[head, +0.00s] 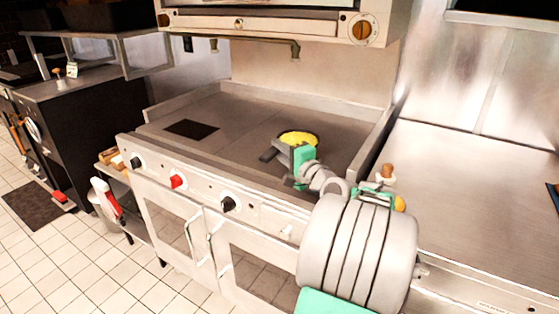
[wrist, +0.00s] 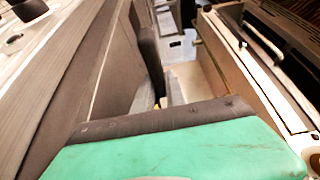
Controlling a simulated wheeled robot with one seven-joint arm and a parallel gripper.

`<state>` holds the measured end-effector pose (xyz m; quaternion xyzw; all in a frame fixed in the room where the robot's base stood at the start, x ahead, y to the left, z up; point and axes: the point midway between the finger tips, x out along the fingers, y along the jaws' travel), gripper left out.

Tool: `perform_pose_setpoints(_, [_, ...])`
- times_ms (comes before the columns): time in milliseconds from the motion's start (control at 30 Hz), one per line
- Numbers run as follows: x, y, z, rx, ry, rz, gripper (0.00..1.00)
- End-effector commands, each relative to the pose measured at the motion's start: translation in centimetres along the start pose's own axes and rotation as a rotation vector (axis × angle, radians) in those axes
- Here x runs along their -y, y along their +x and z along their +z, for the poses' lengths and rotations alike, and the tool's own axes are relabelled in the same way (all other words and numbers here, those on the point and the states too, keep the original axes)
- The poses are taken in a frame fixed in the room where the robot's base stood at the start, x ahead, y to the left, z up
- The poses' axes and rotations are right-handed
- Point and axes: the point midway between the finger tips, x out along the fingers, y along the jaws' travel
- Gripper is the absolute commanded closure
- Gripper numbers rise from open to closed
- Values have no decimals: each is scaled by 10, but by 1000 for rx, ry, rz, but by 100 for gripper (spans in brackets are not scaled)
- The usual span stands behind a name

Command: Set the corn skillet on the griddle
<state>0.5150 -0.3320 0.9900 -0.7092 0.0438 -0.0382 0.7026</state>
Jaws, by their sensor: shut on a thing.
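The corn skillet (head: 299,137) is a small dark pan with yellow corn in it, seen in the head view over the right half of the griddle (head: 233,122). My gripper (head: 284,152) is at the near-left side of the skillet, shut on it, seemingly at its handle. I cannot tell whether the pan's base touches the griddle plate. In the wrist view my gripper's green body (wrist: 180,150) fills the bottom, and the skillet is not clearly visible there.
A dark square patch (head: 190,129) lies on the griddle's left part. Low walls edge the griddle, and an oven unit (head: 270,20) hangs above its back. A steel counter (head: 470,190) is on the right, with a wooden-topped item (head: 387,171) near its edge.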

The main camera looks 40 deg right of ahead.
Motion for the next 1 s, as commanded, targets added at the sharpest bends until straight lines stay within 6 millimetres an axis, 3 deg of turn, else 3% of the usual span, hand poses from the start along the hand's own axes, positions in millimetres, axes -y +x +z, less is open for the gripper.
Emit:
perform_pose_setpoints(133, [-25,-1,0,0,1,-3,100])
perform_pose_setpoints(467, [-29,-1,0,0,-2,-4,100])
perform_pose_setpoints(500, [-31,-1,0,0,3,1,82])
perform_pose_setpoints(733, [-30,-1,0,0,3,1,63])
perform_pose_setpoints(1000, [-29,-1,0,0,3,1,61])
